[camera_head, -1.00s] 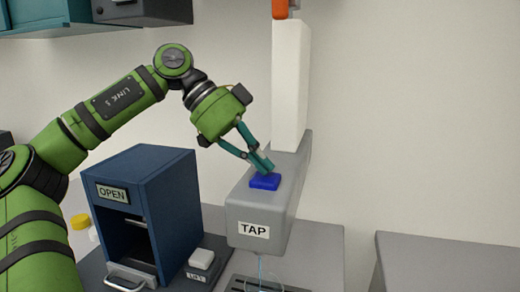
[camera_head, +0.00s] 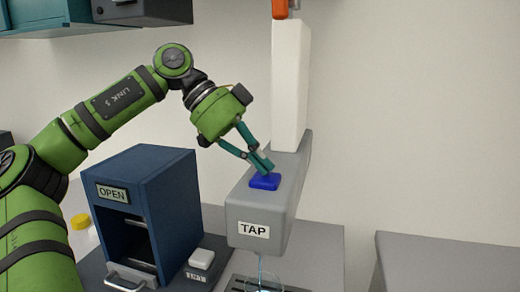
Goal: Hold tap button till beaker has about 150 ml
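The grey tap housing (camera_head: 258,212) with its "TAP" label stands right of centre. Its blue button (camera_head: 265,182) is on top. My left gripper (camera_head: 262,165) points down at the button, its fingertips close together and touching or just over it. I cannot tell whether anything is between the fingers. A thin stream of water (camera_head: 261,265) runs from under the tap. The rim of a clear beaker (camera_head: 264,280) shows below it at the picture's bottom edge. The beaker's lower part and its water level are out of the picture. My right gripper is not in view.
A blue box (camera_head: 165,205) with an "OPEN" label and an open front stands left of the tap. A small white-topped switch (camera_head: 201,259) lies between them. Yellow and white caps are at the far left. A grey counter (camera_head: 450,262) at the right is clear.

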